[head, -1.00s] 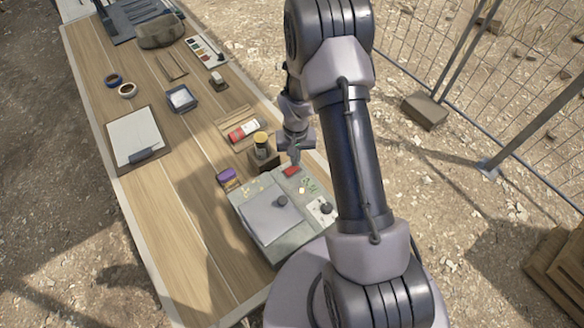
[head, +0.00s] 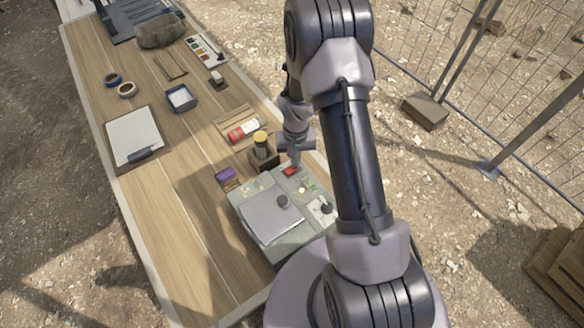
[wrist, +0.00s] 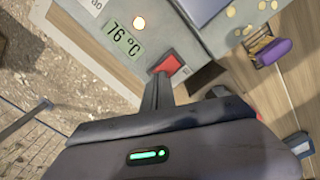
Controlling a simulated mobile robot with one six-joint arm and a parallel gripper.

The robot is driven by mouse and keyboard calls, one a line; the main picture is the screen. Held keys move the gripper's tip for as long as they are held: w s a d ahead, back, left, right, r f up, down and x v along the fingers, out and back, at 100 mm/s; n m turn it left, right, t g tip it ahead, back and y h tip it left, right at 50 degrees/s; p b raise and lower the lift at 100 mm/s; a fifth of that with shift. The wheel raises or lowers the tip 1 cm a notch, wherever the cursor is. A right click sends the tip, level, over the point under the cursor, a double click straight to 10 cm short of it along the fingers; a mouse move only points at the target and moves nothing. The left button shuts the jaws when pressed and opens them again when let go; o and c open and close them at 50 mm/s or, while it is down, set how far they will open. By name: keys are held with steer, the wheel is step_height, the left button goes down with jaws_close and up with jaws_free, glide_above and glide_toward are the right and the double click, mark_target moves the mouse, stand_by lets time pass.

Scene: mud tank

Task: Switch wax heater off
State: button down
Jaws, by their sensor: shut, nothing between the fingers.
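The wax heater (head: 242,226) is a grey box with a flat lid and a dark knob, at the near right of the table. Its red rocker switch (head: 290,171) sits on the top panel and shows in the wrist view (wrist: 169,64). The fingertips hide part of the switch.
A clipboard (head: 133,135) lies at left. The near-left tabletop is clear. A wire fence stands on the right.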

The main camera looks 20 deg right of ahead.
steer(key=shift+f+b, duration=0.45)
steer(key=shift+f, duration=0.05)
steer(key=shift+r, duration=0.1)
steer(key=shift+r+p, duration=2.1)
steer(key=shift+r, duration=1.4)
steer(key=shift+f, duration=0.1)
steer(key=shift+s, duration=0.1)
